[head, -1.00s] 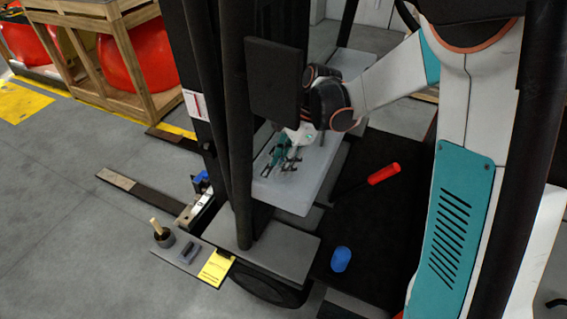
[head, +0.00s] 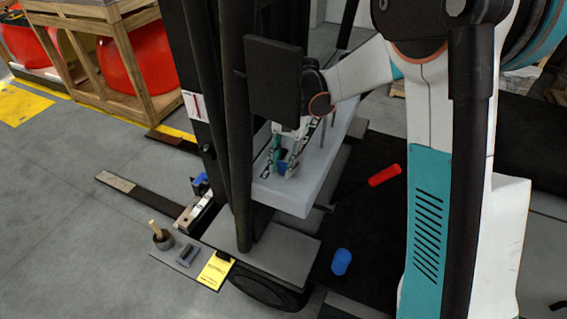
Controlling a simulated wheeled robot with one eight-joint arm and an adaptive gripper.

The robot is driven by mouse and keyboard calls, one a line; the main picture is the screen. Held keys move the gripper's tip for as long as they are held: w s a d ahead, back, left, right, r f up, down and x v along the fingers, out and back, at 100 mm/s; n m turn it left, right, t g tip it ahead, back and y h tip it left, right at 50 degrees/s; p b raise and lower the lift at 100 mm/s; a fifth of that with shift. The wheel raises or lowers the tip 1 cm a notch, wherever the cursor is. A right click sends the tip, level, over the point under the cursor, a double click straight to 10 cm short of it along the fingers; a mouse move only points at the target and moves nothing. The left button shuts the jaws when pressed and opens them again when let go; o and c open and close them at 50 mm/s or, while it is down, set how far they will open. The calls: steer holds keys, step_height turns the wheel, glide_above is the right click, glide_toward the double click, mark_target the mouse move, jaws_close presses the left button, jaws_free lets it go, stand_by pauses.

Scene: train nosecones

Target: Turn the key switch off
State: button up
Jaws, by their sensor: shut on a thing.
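My gripper (head: 284,164) reaches down over the pale grey console (head: 310,195) of the forklift-like vehicle, its fingers close to the console's top. It is shut on a small blue part (head: 283,168) between its fingertips, which I take to be the key switch. The fingers hide most of that part, so I cannot tell which way it is turned.
A red-handled lever (head: 384,175) and a blue cylinder (head: 341,262) are to the right and below. A wooden rack (head: 120,55) with red parts stands back left.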

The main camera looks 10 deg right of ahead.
stand_by(0.5)
steer(key=o, duration=1.1)
steer(key=shift+c, duration=0.2)
